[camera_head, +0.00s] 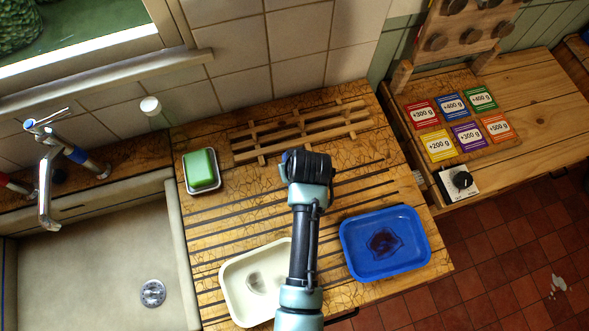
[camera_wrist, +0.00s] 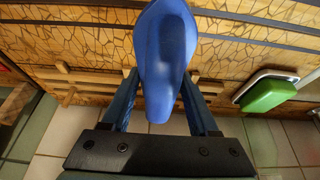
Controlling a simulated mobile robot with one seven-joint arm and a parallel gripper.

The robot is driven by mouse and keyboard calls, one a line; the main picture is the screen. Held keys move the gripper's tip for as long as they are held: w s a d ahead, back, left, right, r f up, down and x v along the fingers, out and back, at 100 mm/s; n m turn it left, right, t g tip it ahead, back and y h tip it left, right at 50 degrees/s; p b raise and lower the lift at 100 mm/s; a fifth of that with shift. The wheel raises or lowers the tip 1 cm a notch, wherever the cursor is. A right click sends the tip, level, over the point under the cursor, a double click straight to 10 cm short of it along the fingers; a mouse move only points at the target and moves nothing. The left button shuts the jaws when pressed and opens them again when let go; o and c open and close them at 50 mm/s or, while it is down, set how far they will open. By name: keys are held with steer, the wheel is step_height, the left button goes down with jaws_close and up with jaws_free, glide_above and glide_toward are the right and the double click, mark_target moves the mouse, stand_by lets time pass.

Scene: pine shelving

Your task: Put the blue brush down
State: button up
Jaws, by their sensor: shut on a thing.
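The blue brush (camera_wrist: 166,50) is in the wrist view, a smooth rounded blue shape between the two fingers of my gripper (camera_wrist: 161,76). The fingers are shut on it. It is held over the wooden drainboard (camera_head: 219,215); whether it touches the wood I cannot tell. In the head view my arm and wrist hide the brush and the fingers. My wrist is just in front of the slatted wooden rack (camera_head: 300,134), which also shows in the wrist view (camera_wrist: 62,76). The brush's underside is hidden.
A green sponge (camera_head: 201,168) sits in a small dish at the left. A cream tray (camera_head: 229,281) and a blue tray (camera_head: 348,245) stand at the front, either side of my arm. The sink (camera_head: 80,265) lies left. Drainboard right of my wrist is clear.

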steer(key=shift+f, duration=2)
steer(key=shift+f, duration=0.1)
steer(key=o, duration=1.2)
